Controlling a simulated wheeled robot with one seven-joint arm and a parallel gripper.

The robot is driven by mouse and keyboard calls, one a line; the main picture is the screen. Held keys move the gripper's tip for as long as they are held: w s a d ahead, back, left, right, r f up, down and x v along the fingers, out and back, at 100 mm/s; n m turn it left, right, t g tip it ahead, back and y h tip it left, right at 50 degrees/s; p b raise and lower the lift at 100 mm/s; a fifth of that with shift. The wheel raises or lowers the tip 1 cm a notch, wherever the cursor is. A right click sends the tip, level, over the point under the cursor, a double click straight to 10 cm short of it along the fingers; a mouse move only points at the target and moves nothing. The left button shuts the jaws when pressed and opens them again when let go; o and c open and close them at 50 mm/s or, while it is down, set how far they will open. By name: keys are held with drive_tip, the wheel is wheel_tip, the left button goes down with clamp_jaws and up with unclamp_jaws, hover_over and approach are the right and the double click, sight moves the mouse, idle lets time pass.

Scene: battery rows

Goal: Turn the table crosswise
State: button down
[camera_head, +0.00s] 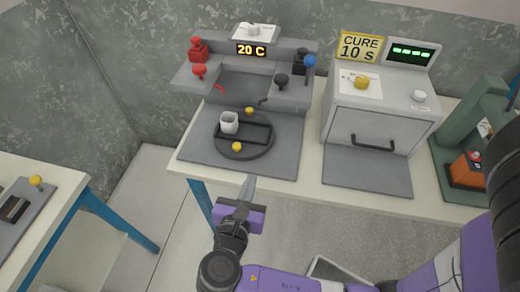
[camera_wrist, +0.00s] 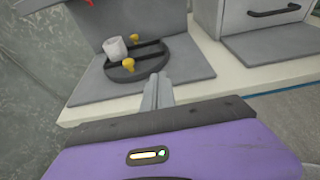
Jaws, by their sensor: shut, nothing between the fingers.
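The table is a round dark turntable (camera_head: 262,151) on a grey plate (camera_head: 195,148), in front of the grey station. It has a long slot running roughly left to right in the head view, and two yellow knobs (camera_head: 237,147) on opposite sides, the other one at the back (camera_head: 249,111). A white cup-like cylinder (camera_head: 229,122) stands at the slot's left part. In the wrist view the turntable (camera_wrist: 150,70) lies just beyond the fingers, with the cylinder (camera_wrist: 115,47) on it. My gripper (camera_head: 248,188) is shut and empty, in front of the plate's near edge, apart from the turntable.
The station (camera_head: 290,48) reads "20 C", with red and black clamps. To its right stands a grey cure oven (camera_head: 375,115) reading "10 S", with a handle. A green press (camera_head: 465,140) is at the right. A second table (camera_head: 40,230) is at lower left.

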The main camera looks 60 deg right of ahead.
sight(263, 144)
drive_tip(key=x, duration=1.3)
drive_tip(key=shift+w+d+r+p, duration=0.15)
drive_tip(key=shift+d+r+p, duration=0.15)
drive_tip(key=shift+r, duration=0.05)
